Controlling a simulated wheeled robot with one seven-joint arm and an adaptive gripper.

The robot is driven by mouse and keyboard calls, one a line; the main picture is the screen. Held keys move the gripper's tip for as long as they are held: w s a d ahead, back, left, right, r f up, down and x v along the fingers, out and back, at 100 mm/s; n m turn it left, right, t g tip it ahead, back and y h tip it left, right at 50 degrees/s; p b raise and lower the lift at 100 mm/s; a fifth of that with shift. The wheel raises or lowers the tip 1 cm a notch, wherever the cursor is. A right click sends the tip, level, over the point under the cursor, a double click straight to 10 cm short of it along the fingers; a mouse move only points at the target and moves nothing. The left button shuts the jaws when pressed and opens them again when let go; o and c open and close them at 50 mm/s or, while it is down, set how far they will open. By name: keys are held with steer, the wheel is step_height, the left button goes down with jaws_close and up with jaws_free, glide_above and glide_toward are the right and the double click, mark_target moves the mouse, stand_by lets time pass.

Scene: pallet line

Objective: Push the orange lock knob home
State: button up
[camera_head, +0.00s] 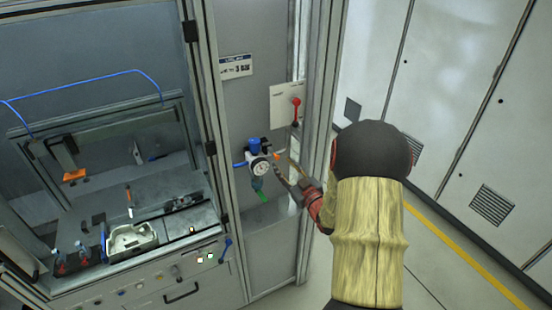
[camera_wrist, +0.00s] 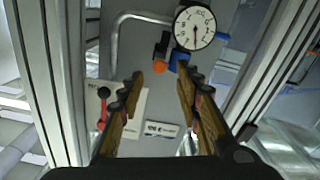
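The orange lock knob (camera_head: 279,154) is a small orange piece on the right side of the gauge unit on the cabinet's narrow panel. In the wrist view the knob (camera_wrist: 159,66) is round and shows between and beyond my fingertips, nearer the left one. The white dial gauge (camera_head: 259,167) has a blue cap (camera_head: 254,145) above it; the gauge (camera_wrist: 194,27) is at the top of the wrist view. My gripper (camera_head: 282,170) is open, with its fingers apart and nothing between them. It also shows in the wrist view (camera_wrist: 160,75). I cannot tell whether a fingertip touches the knob.
A red lever (camera_head: 296,103) on a pale plate is above and right of the gauge. A metal frame post (camera_head: 317,100) stands close right of my gripper. A workbench with a white tray (camera_head: 130,240) is at left.

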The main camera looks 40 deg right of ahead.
mark_target(278, 158)
steer(key=x, duration=0.6)
steer(key=shift+d+p, duration=0.15)
steer(key=shift+p, duration=0.15)
steer(key=shift+c, duration=1.2)
jaws_close()
